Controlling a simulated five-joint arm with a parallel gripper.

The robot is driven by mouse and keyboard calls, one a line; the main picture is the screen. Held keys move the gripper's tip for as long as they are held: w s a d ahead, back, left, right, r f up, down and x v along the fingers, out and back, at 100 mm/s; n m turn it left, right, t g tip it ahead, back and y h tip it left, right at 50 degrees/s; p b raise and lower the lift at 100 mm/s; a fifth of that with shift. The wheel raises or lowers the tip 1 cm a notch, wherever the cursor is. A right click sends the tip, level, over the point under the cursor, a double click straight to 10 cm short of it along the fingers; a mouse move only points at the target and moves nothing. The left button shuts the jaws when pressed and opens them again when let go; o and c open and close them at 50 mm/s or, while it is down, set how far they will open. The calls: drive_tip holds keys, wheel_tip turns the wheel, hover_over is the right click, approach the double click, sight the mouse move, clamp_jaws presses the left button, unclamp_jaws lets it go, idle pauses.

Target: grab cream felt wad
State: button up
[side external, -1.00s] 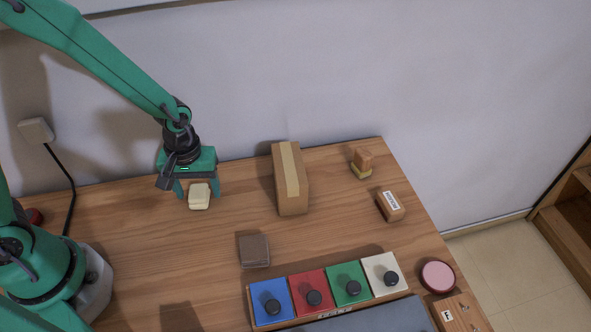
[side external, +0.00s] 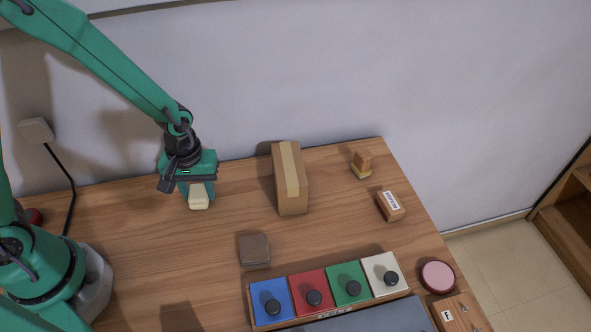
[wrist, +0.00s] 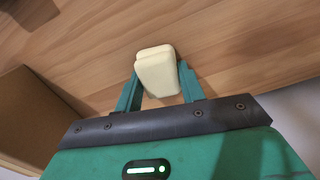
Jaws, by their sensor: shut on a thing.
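The cream felt wad (side external: 198,201) is a small pale block on the wooden table, near the wall on the left side. It also shows in the wrist view (wrist: 157,70), between the two green fingers. My gripper (side external: 198,192) is over it, pointing down, with its fingers shut on the wad's sides. In the wrist view my gripper (wrist: 160,88) has a finger against each side of the wad. The wad's underside is hidden, so I cannot tell whether it still touches the table.
A tall cardboard box (side external: 291,180) stands to the right of my gripper. A brown-grey square block (side external: 254,250) lies in front. Blue, red (side external: 311,293), green and white keys with black knobs line the front. A stamp-like block (side external: 362,163) and labelled block (side external: 391,206) sit right.

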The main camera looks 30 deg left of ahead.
sight(198, 190)
drive_tip(key=shift+r, duration=0.1)
drive_tip(key=shift+r, duration=2)
drive_tip(key=s+d+r, duration=0.6)
drive_tip(key=s+d, duration=0.2)
drive_tip(key=shift+d+r, duration=0.3)
drive_tip(key=shift+r, duration=0.1)
drive_tip(key=shift+w, duration=0.15)
